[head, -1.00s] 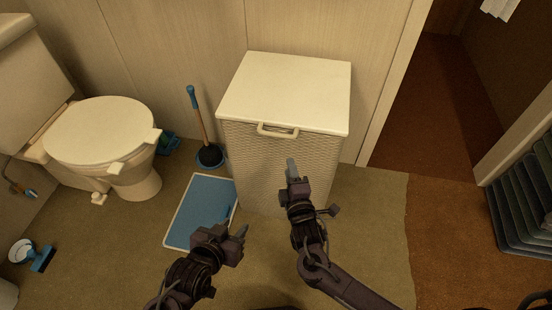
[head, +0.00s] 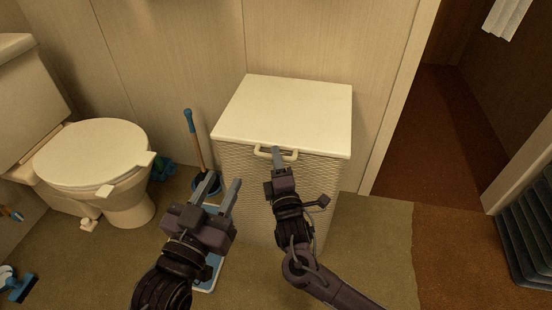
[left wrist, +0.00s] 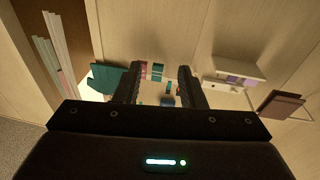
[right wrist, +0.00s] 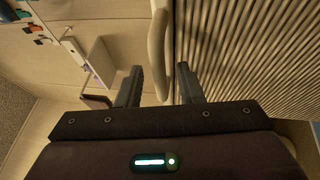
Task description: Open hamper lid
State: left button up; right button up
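The hamper (head: 262,200) is a woven cream box against the wall, with a flat white lid (head: 285,112) that lies closed. A pale loop handle (head: 261,151) is on the lid's front edge. My right gripper (head: 277,150) is at the handle, its tips overlapping it in the head view. In the right wrist view the handle (right wrist: 158,45) lies between and just ahead of the parted fingers (right wrist: 160,80); contact cannot be told. My left gripper (head: 219,179) is open and empty, left of the hamper's front; its parted fingers also show in the left wrist view (left wrist: 158,78).
A toilet (head: 95,155) stands at the left. A plunger (head: 192,135) stands between it and the hamper. A blue-and-white scale or mat (head: 207,275) is partly hidden under my left gripper. Dark stacked items (head: 522,235) are at the right. Floor right of the hamper is clear.

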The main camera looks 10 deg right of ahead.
pick_arm(q)
jog(key=shift+a+r+t, duration=0.1)
jog(key=shift+r+t, duration=0.6)
jog(key=shift+r, duration=0.75)
pick_arm(e)
jog(key=shift+w+r, duration=0.1)
jog(key=shift+w, duration=0.6)
jog(key=shift+c, duration=0.4)
grip_shut()
